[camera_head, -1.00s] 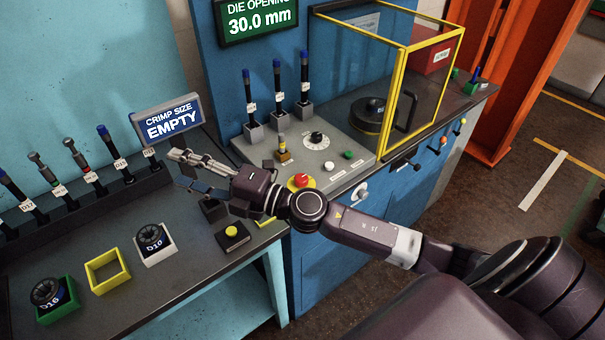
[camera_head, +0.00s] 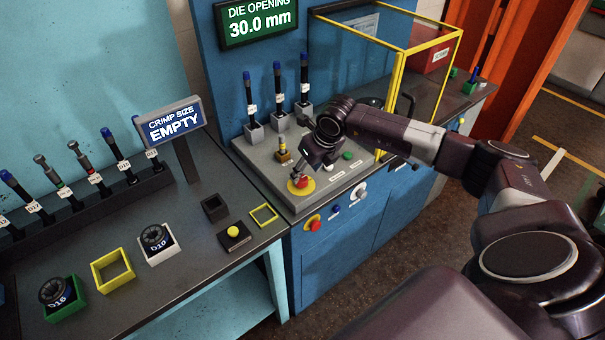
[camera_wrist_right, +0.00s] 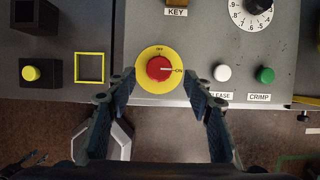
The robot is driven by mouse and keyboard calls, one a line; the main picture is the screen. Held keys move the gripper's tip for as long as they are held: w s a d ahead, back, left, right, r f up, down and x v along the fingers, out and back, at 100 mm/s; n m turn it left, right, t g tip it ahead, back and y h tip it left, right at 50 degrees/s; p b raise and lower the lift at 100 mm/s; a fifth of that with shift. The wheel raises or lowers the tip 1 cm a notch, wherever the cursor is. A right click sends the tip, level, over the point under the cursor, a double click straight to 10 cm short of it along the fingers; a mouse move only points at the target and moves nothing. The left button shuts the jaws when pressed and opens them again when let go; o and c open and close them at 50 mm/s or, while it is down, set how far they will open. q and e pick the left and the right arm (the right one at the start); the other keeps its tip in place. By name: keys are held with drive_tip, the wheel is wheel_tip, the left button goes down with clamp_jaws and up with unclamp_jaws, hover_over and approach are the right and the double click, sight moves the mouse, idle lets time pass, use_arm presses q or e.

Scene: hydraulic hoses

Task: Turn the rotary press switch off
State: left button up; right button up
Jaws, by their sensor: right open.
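The rotary press switch is a red knob on a round yellow plate (camera_head: 301,187) on the grey control panel. In the right wrist view the knob (camera_wrist_right: 159,68) shows OFF at the top and ON at the right, and its white mark points to ON. My right gripper (camera_head: 299,176) is over the switch in the head view, partly hiding it. In the right wrist view its open fingers (camera_wrist_right: 159,80) stand left and right of the knob, with gaps on both sides. I cannot tell whether the fingertips touch the plate. My left gripper is not in view.
The white release button (camera_wrist_right: 221,72) and green crimp button (camera_wrist_right: 264,75) lie right of the switch. The key switch (camera_head: 283,153) is behind it. A yellow push button (camera_head: 233,231) sits on the left bench. A yellow-framed clear guard (camera_head: 400,62) stands at the back right.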

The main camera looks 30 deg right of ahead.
sight(302, 178)
drive_tip(key=shift+p+x, duration=0.5)
drive_tip(key=shift+x, duration=1.65)
drive_tip(key=c, duration=1.2)
